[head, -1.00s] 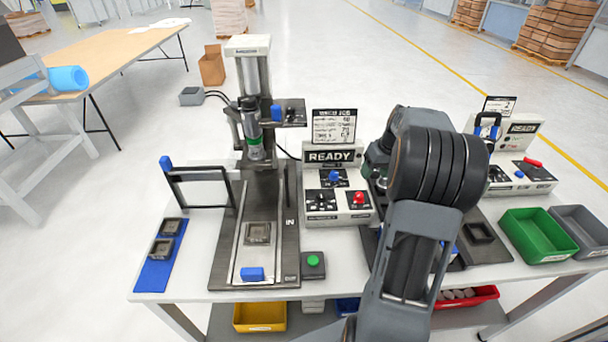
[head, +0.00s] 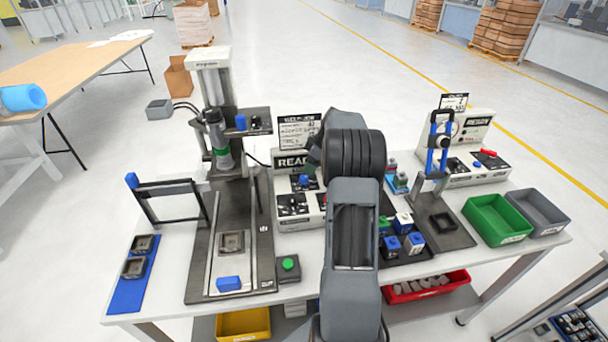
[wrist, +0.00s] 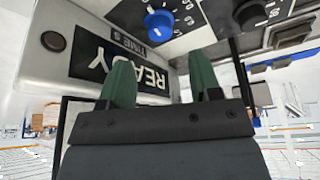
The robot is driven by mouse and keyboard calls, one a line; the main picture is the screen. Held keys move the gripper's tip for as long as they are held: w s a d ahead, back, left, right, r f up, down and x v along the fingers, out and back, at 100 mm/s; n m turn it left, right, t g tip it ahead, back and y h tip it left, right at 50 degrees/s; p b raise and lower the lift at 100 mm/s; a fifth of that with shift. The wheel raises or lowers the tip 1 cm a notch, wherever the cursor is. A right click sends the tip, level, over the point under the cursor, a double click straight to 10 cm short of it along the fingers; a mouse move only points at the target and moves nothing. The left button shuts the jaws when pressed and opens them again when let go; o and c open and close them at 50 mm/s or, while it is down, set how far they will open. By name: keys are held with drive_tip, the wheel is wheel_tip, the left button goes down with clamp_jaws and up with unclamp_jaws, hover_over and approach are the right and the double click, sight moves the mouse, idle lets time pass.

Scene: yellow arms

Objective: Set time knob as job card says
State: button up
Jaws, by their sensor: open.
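The time knob is a blue knob (head: 304,180) on the front of the left control box, which has a READY display (head: 290,161). In the wrist view the blue knob (wrist: 159,22) appears upside down near the label TIME S, with a numbered scale around it. The job card (head: 298,130) stands behind the box; its print is too small to read here. My gripper (wrist: 162,75) is open and empty, its green fingers apart and short of the knob. In the head view my arm hides most of the gripper and the box's right side.
A black knob (head: 292,205) sits below the blue one. A press (head: 218,120) stands left of the box, with a green button (head: 289,264) in front. A blue-handled clamp (head: 437,145), a second control box (head: 466,130) and a green bin (head: 497,218) are right.

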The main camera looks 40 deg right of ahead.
sight(304, 176)
drive_tip(key=p+x, duration=0.1)
drive_tip(key=x, duration=0.5)
drive_tip(key=shift+w+a+f, duration=0.1)
drive_tip(key=shift+f, duration=0.2)
drive_tip(key=shift+c, duration=0.4)
